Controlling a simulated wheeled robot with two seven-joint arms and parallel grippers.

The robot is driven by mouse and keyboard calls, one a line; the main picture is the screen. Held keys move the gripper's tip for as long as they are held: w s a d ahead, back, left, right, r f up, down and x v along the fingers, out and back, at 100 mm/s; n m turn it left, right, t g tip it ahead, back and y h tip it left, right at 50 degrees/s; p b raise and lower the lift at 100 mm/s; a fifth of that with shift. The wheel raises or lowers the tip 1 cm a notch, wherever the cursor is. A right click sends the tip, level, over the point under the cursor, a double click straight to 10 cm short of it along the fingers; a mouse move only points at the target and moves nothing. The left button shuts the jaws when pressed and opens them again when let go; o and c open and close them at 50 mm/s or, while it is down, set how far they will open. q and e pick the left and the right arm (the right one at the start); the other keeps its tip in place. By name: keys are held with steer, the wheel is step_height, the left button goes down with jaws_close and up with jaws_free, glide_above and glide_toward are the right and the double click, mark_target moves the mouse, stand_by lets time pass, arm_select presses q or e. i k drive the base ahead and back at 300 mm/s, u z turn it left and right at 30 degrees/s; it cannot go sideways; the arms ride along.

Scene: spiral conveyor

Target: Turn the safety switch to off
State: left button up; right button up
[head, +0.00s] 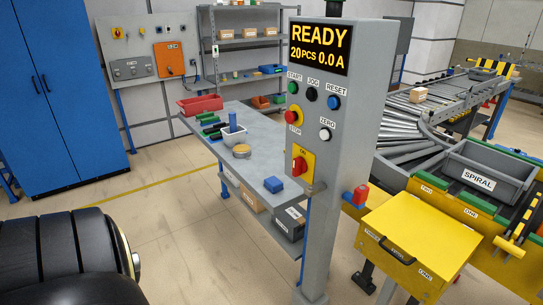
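The safety switch (300,166) is a red rotary handle on a yellow plate, low on the front of the grey control column. The handle stands roughly upright, below the word ON. The display (319,47) above it reads READY, 20PCS 0.0 A. A black rounded part of my own body fills the lower left corner. No gripper fingers show, so neither gripper is in view.
The grey control column (335,220) stands mid-picture with buttons and a red stop knob (292,117). A workbench (215,155) with bins is behind it on the left. A yellow box (425,240) and the roller conveyor (400,150) are on the right. Floor is clear at front left.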

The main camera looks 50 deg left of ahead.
mark_target(300, 165)
steer(key=z, duration=0.1)
steer(key=k, duration=0.25)
steer(key=u, duration=1.35)
steer(key=i, duration=0.65)
steer(key=u, duration=0.05)
